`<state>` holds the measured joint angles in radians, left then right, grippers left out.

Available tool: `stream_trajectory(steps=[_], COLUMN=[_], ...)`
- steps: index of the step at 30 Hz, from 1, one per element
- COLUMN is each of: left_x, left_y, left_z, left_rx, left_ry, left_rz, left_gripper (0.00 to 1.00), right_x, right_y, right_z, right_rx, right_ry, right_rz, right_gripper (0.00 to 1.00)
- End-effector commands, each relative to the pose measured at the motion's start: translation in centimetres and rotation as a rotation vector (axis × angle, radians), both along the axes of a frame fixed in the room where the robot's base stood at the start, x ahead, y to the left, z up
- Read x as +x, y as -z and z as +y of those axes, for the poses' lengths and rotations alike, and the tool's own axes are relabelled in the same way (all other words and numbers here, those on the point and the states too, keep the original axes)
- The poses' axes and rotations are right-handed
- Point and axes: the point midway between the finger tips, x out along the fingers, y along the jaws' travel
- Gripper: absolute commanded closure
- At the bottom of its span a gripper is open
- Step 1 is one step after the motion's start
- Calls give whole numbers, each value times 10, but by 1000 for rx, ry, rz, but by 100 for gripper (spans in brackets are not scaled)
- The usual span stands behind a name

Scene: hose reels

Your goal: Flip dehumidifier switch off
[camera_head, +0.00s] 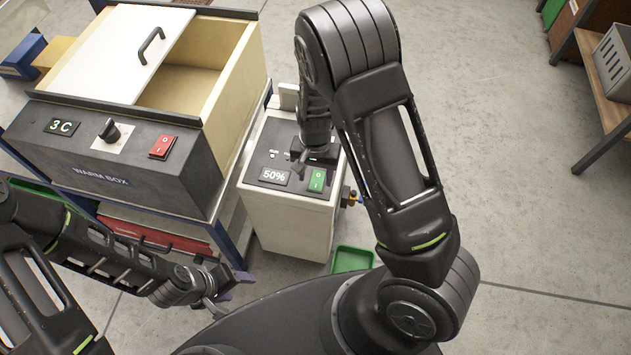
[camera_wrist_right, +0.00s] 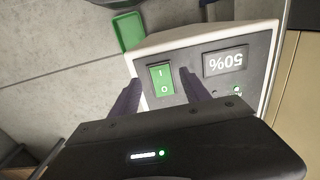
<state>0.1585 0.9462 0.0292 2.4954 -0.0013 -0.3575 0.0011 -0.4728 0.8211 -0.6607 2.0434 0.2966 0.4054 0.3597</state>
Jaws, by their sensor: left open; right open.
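The dehumidifier (camera_head: 290,222) is a white box with a dark top panel, right of the warm box. Its panel has a 50% display (camera_head: 273,176) and a green rocker switch (camera_head: 317,180) marked I and O. In the right wrist view the green switch (camera_wrist_right: 160,79) appears between the finger ends, and the display (camera_wrist_right: 226,61) is to its right. Which side of the rocker is pressed is unclear. My right gripper (camera_head: 306,163) is open and empty over the panel, close to the switch; contact is unclear. My left gripper (camera_head: 232,291) is open and empty, low at the front left.
The warm box (camera_head: 120,155) has a red switch (camera_head: 162,146), a knob (camera_head: 109,130) and a partly open lid (camera_head: 112,55). A green tray (camera_head: 352,260) lies on the floor by the dehumidifier. A shelf (camera_head: 600,90) stands far right. The floor between is clear.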

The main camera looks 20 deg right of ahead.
Motion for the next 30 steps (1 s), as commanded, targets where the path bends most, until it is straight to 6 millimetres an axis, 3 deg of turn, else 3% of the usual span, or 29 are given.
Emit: stream_trajectory(steps=[6, 17, 30], left_x=[0, 0, 0], left_y=[4, 4, 4], left_z=[0, 0, 0], left_rx=[0, 0, 0], left_ry=[0, 0, 0], left_rz=[0, 0, 0], left_gripper=[41, 41, 41], right_x=[-1, 0, 0], right_y=[31, 37, 37], right_z=[0, 0, 0], right_rx=[0, 0, 0], right_ry=[1, 0, 0], right_rz=[3, 0, 0], right_gripper=[45, 45, 81])
